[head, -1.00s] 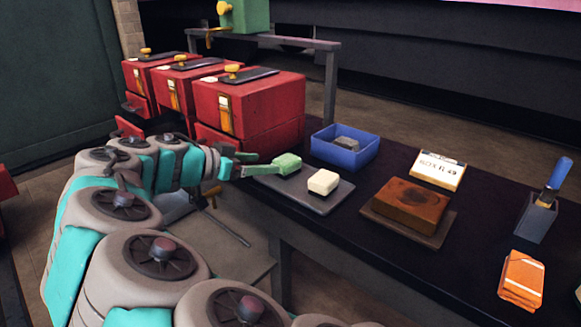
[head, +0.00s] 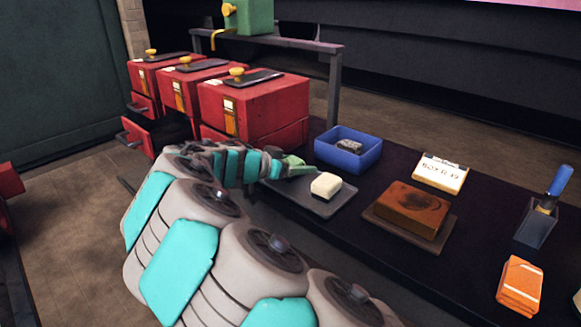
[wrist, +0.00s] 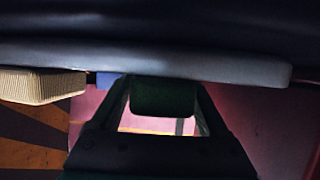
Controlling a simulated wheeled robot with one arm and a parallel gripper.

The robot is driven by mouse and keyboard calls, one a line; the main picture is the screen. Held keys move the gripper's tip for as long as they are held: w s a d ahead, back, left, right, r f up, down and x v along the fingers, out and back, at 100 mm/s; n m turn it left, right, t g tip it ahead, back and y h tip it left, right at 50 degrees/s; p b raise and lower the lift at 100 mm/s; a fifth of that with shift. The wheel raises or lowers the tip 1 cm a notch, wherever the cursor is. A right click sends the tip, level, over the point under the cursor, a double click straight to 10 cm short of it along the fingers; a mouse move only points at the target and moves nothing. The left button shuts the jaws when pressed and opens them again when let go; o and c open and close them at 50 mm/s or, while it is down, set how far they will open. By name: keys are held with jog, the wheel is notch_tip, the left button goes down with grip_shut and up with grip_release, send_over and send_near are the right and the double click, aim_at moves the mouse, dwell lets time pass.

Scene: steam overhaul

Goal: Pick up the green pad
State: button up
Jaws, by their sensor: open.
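The green pad (head: 292,161) lies at the left end of a dark grey tray (head: 322,208) on the black bench, partly hidden behind my gripper. A cream block (head: 326,186) sits on the same tray to its right. My gripper (head: 300,170) is open, low over the tray's left part at the pad. In the wrist view, the dark green pad (wrist: 165,98) shows between the two spread fingers of my gripper (wrist: 163,108). Whether the fingers touch it I cannot tell. The cream block (wrist: 40,86) is off to the left there.
A blue bin (head: 348,160) holding a grey piece stands behind the tray. Red drawer boxes (head: 250,105) stand to the left, close beside my arm. A brown block (head: 412,208), a label card (head: 440,172) and an orange packet (head: 521,286) lie to the right.

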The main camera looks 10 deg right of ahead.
grip_shut()
dwell(0.7)
jog(key=shift+r, duration=0.15)
